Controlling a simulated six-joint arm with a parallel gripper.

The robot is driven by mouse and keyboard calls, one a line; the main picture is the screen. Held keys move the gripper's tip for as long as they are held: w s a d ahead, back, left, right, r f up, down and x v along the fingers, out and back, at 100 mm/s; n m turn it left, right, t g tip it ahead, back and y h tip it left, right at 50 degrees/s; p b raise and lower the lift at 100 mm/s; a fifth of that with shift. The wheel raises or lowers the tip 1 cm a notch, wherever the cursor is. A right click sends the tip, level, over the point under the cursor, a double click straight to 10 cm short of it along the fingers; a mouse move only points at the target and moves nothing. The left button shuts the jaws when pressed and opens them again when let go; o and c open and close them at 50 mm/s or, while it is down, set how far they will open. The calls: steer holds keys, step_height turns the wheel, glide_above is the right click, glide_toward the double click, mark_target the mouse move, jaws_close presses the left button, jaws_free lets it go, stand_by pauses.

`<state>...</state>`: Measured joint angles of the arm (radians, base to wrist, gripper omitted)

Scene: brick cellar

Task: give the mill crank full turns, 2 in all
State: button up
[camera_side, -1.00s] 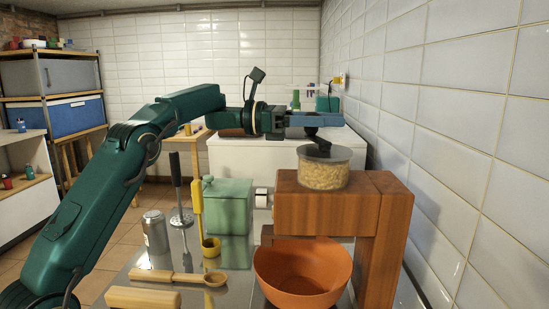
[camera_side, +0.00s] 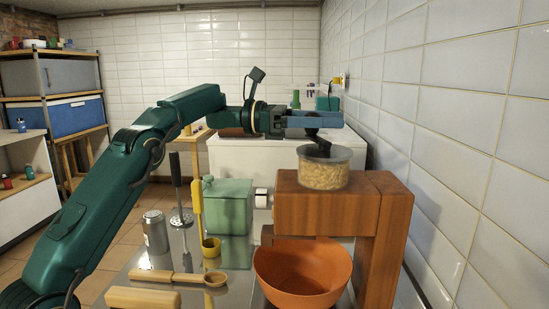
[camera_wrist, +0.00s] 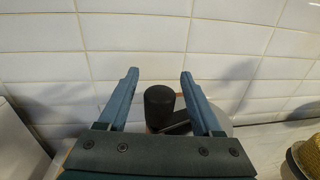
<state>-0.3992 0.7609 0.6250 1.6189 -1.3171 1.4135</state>
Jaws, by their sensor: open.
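The mill has a brown wooden body (camera_side: 325,212) and a clear hopper (camera_side: 324,174) of pale grain on top. Its dark crank (camera_side: 321,145) sits above the hopper, just under my gripper (camera_side: 340,120). In the wrist view, the crank's dark upright knob (camera_wrist: 159,103) stands between the two spread blue fingers of my gripper (camera_wrist: 159,76), with a visible space on each side. The fingers are open and closed on nothing. In the side view, they hide the top of the knob. An orange bowl (camera_side: 303,272) stands below the mill's front.
A white tiled wall (camera_side: 450,130) runs close along the right of the mill.

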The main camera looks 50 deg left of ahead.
steer(key=v, duration=0.5)
steer(key=shift+d, duration=0.1)
steer(key=shift+r, duration=0.1)
steer(key=shift+s+a+f+n+t+y, duration=0.15)
steer(key=shift+s+a+n+t+y, duration=0.15)
steer(key=shift+s+n+t+y, duration=0.55)
steer(key=shift+s+a+f+n+t+y, duration=0.1)
steer(key=shift+s+a+n+t+y, duration=0.3)
steer(key=shift+n+t+y, duration=0.7)
steer(key=shift+x, duration=2.5)
steer(key=shift+s+d+f, duration=0.1)
jaws_close()
